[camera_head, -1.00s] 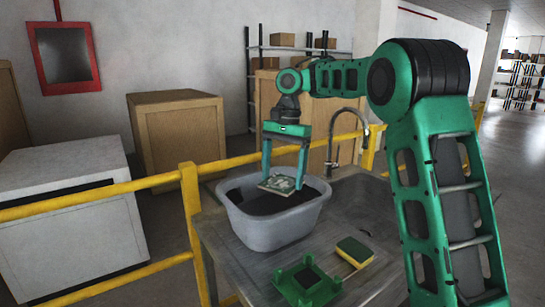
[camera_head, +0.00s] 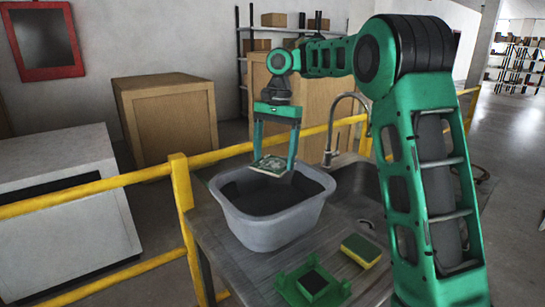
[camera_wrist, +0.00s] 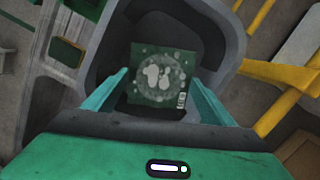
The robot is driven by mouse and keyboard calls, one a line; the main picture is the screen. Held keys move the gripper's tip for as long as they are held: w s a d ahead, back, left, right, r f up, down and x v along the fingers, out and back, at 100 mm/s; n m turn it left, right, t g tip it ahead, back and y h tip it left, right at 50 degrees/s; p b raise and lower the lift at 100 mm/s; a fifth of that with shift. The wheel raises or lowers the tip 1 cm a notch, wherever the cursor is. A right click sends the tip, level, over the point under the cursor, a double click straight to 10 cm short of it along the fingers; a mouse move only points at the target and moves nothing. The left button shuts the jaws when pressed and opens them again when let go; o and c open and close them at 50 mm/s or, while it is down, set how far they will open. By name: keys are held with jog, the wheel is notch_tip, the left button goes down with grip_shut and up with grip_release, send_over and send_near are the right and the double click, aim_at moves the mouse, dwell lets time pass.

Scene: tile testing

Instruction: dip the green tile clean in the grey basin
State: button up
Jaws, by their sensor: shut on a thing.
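The green tile (camera_head: 269,166) is held flat between the two fingers of my gripper (camera_head: 273,164), which is shut on its sides. In the wrist view the tile's face (camera_wrist: 158,97) shows a pale round pattern, light blotches, scattered pale spots and a barcode label at one corner. I cannot tell which marks are dirt. The grey basin (camera_head: 262,232) stands on the metal counter, its inside dark. The tile is over the basin's back part, around rim height or a little above; its exact height is unclear.
A green holder (camera_head: 292,293) with a dark block and a yellow-green sponge (camera_head: 366,252) lie on the counter (camera_head: 225,262) in front of the basin. A tap (camera_head: 345,98) rises behind it. A yellow railing (camera_head: 180,205) runs along the left and back.

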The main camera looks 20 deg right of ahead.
aim_at(272, 164)
notch_tip(272, 164, down, 11)
dwell(1.1)
jog(key=shift+r, duration=0.1)
dwell(1.6)
jog(key=shift+r, duration=5)
jog(key=shift+r, duration=0.1)
jog(key=shift+r, duration=1.85)
